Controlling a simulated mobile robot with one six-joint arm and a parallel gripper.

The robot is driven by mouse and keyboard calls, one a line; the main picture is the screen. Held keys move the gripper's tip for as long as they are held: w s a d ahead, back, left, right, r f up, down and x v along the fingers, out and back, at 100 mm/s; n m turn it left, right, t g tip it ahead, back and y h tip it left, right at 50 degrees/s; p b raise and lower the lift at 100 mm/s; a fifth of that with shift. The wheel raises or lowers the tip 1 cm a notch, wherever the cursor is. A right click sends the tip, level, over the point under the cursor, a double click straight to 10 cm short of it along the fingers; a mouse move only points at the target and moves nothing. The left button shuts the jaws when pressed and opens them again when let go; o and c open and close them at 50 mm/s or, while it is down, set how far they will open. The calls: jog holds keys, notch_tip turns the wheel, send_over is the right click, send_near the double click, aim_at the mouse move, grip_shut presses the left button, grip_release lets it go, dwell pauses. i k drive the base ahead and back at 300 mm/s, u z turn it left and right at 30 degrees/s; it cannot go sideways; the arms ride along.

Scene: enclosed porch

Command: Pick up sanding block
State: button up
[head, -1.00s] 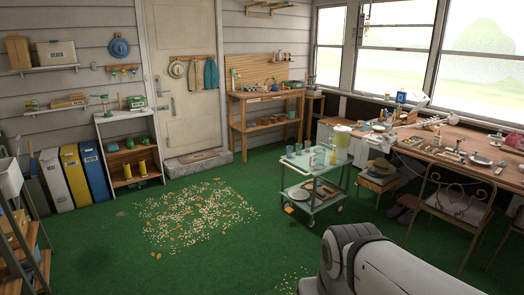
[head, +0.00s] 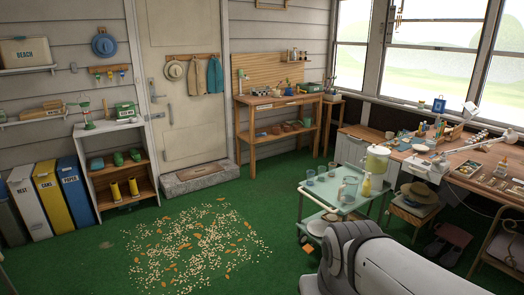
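I cannot pick out a sanding block for sure in the head view; small items on the benches are too small to tell apart. The long wooden workbench (head: 478,190) at the right holds several small tools and parts. The wooden potting bench (head: 275,100) at the back wall also carries small items. My arm shows at the bottom right, but my gripper is out of the frame.
A pale green cart (head: 345,207) with a drink dispenser (head: 377,159) and glasses stands just beyond my arm. Scattered pale bits and orange leaves (head: 195,245) lie on the green floor.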

aim_at(395, 144)
jog(key=i, duration=6.65)
jog(key=z, duration=2.15)
jog(key=i, duration=2.1)
jog(key=z, duration=0.05)
